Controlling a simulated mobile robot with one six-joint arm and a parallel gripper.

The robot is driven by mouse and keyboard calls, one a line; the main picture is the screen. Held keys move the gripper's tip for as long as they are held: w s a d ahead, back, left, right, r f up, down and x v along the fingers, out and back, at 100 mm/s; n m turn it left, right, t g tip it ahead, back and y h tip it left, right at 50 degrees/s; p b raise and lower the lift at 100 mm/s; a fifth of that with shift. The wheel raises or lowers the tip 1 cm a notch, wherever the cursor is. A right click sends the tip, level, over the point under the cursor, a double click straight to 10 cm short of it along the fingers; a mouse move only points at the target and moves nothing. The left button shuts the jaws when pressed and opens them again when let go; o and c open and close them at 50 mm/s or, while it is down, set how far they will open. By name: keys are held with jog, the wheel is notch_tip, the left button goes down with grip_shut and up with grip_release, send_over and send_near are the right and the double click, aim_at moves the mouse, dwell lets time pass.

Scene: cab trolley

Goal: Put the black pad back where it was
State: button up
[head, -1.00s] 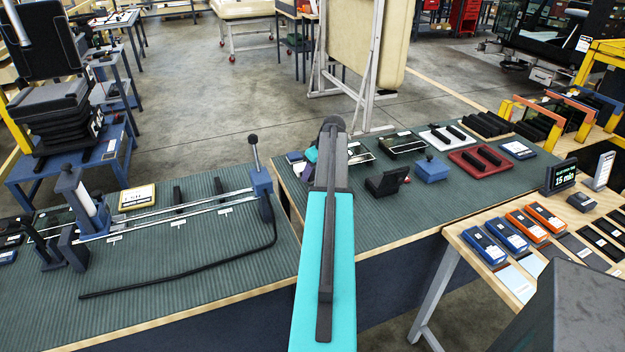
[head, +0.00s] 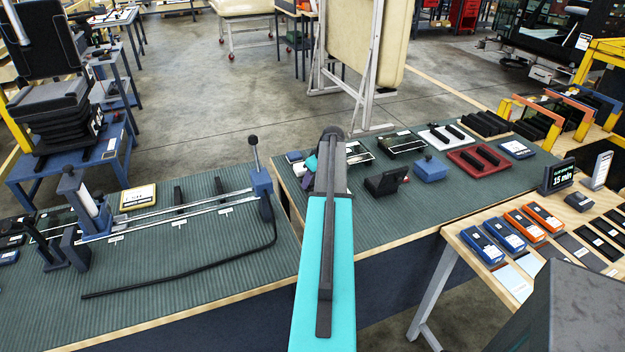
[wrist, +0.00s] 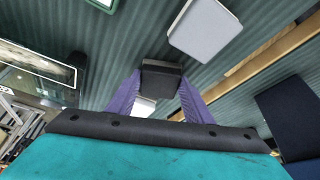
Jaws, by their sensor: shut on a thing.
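My gripper (wrist: 158,90) has two purple fingers, and they are shut on a black pad (wrist: 162,70) between their tips in the wrist view. The pad is a dark block held over the green ribbed mat. In the head view my arm hides most of the gripper; only a bit of purple finger (head: 308,181) shows left of the arm, and the held pad cannot be made out. A white tray (head: 447,133) and a red tray (head: 480,159) each carry dark bars. A pale grey plate (wrist: 205,28) lies beyond the held pad in the wrist view.
A black box (head: 387,182) and a blue box (head: 430,170) stand on the right bench right of my arm. A slide rail assembly (head: 160,215) and a black cable fill the left bench. The front of the right bench mat (head: 400,225) is clear.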

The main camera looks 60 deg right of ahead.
jog(key=shift+f, duration=0.15)
jog(key=o, duration=0.9)
jog(key=shift+o, duration=0.2)
jog(key=shift+r, duration=0.25)
jog(key=b+v, duration=0.3)
jog(key=v, duration=0.8)
jog(key=shift+s+r, duration=0.2)
jog(key=shift+r, duration=0.2)
jog(key=shift+r, duration=0.1)
